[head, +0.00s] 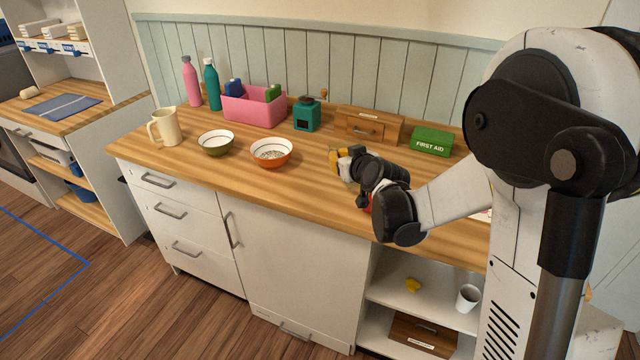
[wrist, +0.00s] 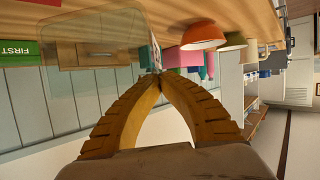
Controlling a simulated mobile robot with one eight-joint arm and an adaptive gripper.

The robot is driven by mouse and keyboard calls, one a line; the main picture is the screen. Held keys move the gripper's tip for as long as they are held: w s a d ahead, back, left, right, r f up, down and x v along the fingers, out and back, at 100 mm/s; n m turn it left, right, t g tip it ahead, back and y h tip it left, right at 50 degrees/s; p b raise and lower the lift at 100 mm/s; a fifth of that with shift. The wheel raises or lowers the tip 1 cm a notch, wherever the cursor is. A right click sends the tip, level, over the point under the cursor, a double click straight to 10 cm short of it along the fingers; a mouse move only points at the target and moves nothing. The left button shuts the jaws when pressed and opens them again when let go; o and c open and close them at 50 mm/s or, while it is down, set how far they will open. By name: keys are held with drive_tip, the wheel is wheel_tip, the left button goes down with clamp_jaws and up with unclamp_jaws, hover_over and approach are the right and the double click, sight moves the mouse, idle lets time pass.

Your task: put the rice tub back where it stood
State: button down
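My gripper (head: 334,160) is low over the counter, right of the orange bowl. In the wrist view, its yellow fingers (wrist: 157,76) meet at the tips. A clear, see-through tub (wrist: 98,22) with no visible rice in it reaches from the fingertips to the left; they look shut on its thin edge. I cannot tell whether the tub touches the counter. In the head view I cannot make the tub out clearly beside my gripper. The orange bowl (head: 271,153) holds pale grains; it also shows in the wrist view (wrist: 204,36).
On the counter (head: 215,172) are a green bowl (head: 216,143), cream jug (head: 164,126), pink bin (head: 254,107), teal grinder (head: 306,114), wooden drawer box (head: 369,125) and green first-aid box (head: 431,140). Two bottles stand at the back left. The front strip below the bowls is clear.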

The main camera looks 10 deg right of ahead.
drive_tip(key=shift+w+a+f+b, duration=0.7)
drive_tip(key=shift+w+a+f, duration=0.15)
drive_tip(key=shift+f, duration=0.55)
drive_tip(key=shift+w+a+f+b, duration=0.75)
drive_tip(key=shift+w+a+f, duration=0.15)
drive_tip(key=shift+f, duration=0.5)
drive_tip(key=shift+w+a+f+b, duration=0.7)
drive_tip(key=shift+w+a+f, duration=0.15)
drive_tip(key=shift+f, duration=0.55)
drive_tip(key=shift+f, duration=0.2)
drive_tip(key=c, duration=1.6)
unclamp_jaws()
